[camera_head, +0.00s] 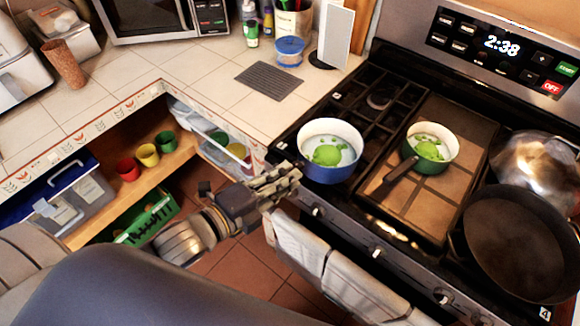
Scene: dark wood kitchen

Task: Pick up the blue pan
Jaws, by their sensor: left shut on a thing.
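The blue pan (329,174) has a white inside and green contents. It sits at the front left of the stove, and seems level. My left gripper (285,180) reaches in from the lower left and is shut at the pan's left side, where its handle would be. The handle itself is hidden by the fingers. Whether the pan touches the burner grate cannot be told. My right gripper is out of view.
A green pan (436,166) with a dark handle sits on the stove's middle griddle. A large black pan (520,245) and a shiny metal pot (533,165) are at the right. Towels (315,255) hang on the oven front. A grey mat (269,80) lies on the tiled counter.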

